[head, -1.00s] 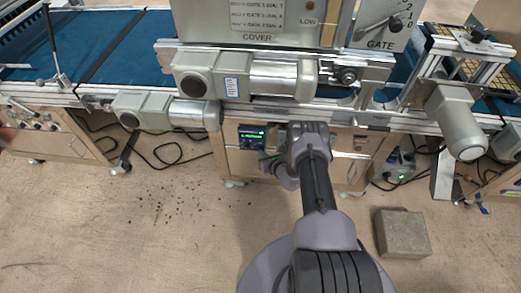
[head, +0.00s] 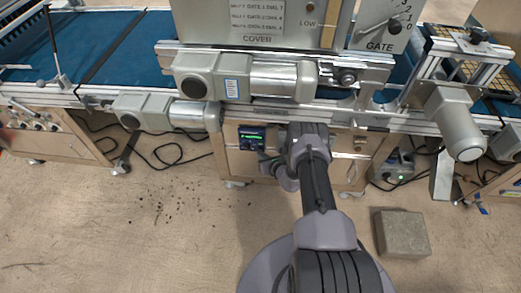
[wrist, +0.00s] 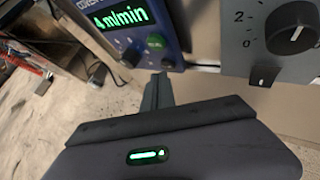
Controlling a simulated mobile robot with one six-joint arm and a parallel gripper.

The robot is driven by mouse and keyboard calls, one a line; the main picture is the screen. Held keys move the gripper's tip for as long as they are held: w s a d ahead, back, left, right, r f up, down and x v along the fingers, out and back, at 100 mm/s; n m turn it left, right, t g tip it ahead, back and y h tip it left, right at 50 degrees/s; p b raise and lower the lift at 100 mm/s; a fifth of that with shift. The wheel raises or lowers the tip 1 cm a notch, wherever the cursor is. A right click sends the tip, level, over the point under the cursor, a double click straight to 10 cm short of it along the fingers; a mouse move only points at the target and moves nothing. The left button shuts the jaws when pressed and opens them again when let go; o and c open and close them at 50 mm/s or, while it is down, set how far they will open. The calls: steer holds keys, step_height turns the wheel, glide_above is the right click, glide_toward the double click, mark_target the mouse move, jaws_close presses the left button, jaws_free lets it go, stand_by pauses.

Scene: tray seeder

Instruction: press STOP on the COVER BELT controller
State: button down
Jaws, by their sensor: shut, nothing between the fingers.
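The COVER BELT controller (head: 251,138) is a small dark blue box on the front of the wooden cabinet below the COVER hopper. In the wrist view the controller (wrist: 90,12) fills the upper left, tilted, with a lit green readout ending in "m/min". No STOP label is readable. My gripper (wrist: 161,76) is shut and empty, its fingertips just below the controller's lower edge in the picture; contact cannot be told. In the head view my wrist hides the fingers.
A grey panel with a black knob (wrist: 292,27) and a small black switch (wrist: 264,75) is right of the controller. Motors (head: 168,110) overhang the cabinet. A grey block (head: 402,232) lies on the floor at right. Cables and dark crumbs lie at left.

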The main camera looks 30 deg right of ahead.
steer(key=shift+s+a, duration=0.15)
steer(key=shift+s, duration=0.1)
steer(key=s+a+p, duration=0.1)
steer(key=s+a, duration=0.1)
steer(key=s+p, duration=0.1)
steer(key=s, duration=0.1)
steer(key=shift+s+a+p, duration=0.1)
steer(key=shift+a+p, duration=0.25)
steer(key=shift+a, duration=0.05)
steer(key=shift+s, duration=0.1)
stand_by(0.6)
